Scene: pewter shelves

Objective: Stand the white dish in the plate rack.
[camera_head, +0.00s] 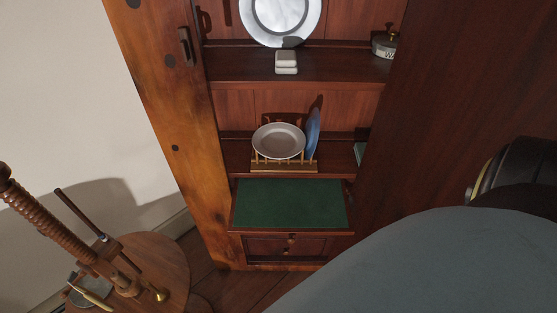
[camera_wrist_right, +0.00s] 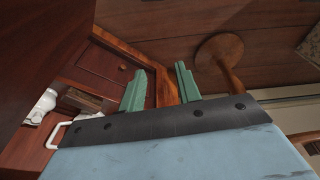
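A pale, greyish-white round dish (camera_head: 279,147) leans upright at the wooden plate rack (camera_head: 284,168) on the middle shelf, its face toward me. A blue plate (camera_head: 313,132) stands edge-on at the rack's right side. A large white-rimmed plate with a grey ring (camera_head: 260,30) stands on the shelf above; I cannot tell for sure which one the task calls the white dish. My right gripper (camera_wrist_right: 160,68) shows in the right wrist view, its two green fingers apart and nothing between them. It is away from the rack. My left gripper is not in view.
A small white stacked object (camera_head: 286,63) and a lidded pot (camera_head: 384,44) stand on the upper shelf. A green writing surface (camera_head: 290,203) below the rack is bare. A round wooden table (camera_head: 160,265) with a threaded post stands at left. A dark wooden panel (camera_head: 440,110) closes the right side.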

